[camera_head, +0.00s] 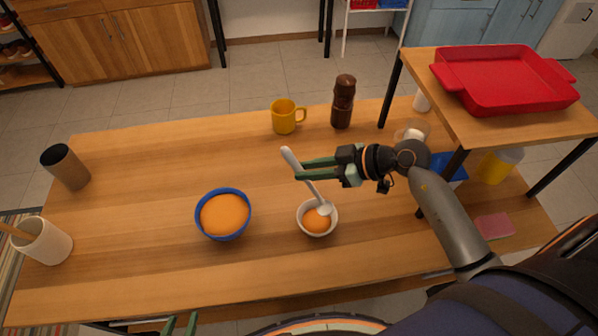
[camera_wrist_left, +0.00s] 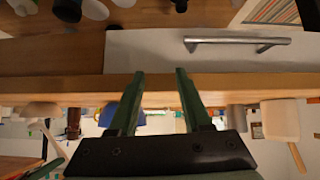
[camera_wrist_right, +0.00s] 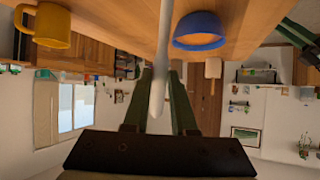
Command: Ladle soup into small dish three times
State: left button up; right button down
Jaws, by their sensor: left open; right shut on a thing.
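A blue bowl (camera_head: 222,214) full of orange soup stands on the wooden table; its side shows in the right wrist view (camera_wrist_right: 200,30). A small white dish (camera_head: 317,218) with some orange soup stands to its right. My right gripper (camera_head: 299,173) is shut on the handle of a white ladle (camera_head: 290,158), which also crosses the right wrist view (camera_wrist_right: 160,70). The ladle is tilted, its head at the small dish; whether it touches the dish or holds soup I cannot tell. My left gripper (camera_wrist_left: 155,78) is open and empty, low at the table's front edge.
A yellow mug (camera_head: 284,116) and a brown grinder (camera_head: 343,101) stand at the back. A brown cylinder (camera_head: 65,167) and a white utensil pot (camera_head: 43,241) are at the left. A raised shelf with a red tray (camera_head: 505,78) stands at the right. The front left table is clear.

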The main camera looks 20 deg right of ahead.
jog(key=d+r+m+t+y, duration=0.1)
jog(key=d+r+m+y, duration=0.1)
jog(key=d+r+y, duration=0.25)
jog(key=w+a, duration=0.4)
jog(key=a, duration=0.7)
jog(key=w+a, duration=0.4)
jog(key=a, duration=0.7)
jog(key=shift+a+h, duration=0.2)
jog(key=shift+h, duration=0.15)
jog(key=shift+w+f, duration=0.1)
dwell(0.4)
